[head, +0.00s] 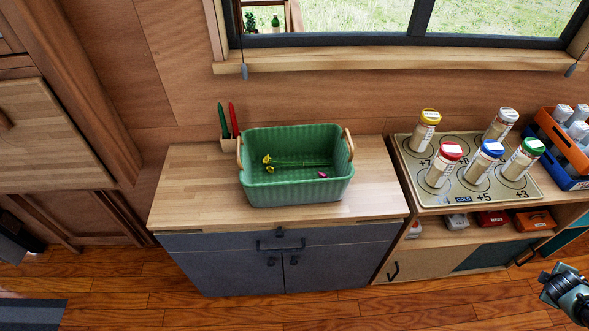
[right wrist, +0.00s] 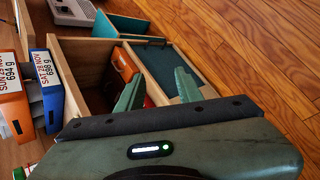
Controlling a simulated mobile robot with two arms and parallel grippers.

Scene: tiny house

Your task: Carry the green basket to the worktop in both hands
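The green basket (head: 295,190) stands upright on the wooden worktop (head: 190,190) of the grey cabinet, apart from any gripper. It has wooden handles at its left (head: 239,152) and right (head: 348,144) ends. A yellow flower (head: 268,160) on a green stem and a small pink item (head: 322,174) lie inside it. My right arm shows at the lower right edge of the head view, well away from the basket. My right gripper (right wrist: 158,88) has its two fingers apart with nothing held between them. My left gripper is not in view.
Red and green candle-like sticks (head: 230,121) stand in a holder behind the basket. To the right, a tray (head: 460,200) holds several jars, beside orange and blue crates (head: 562,150). Bare worktop lies left of the basket. A window sill (head: 400,60) is behind.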

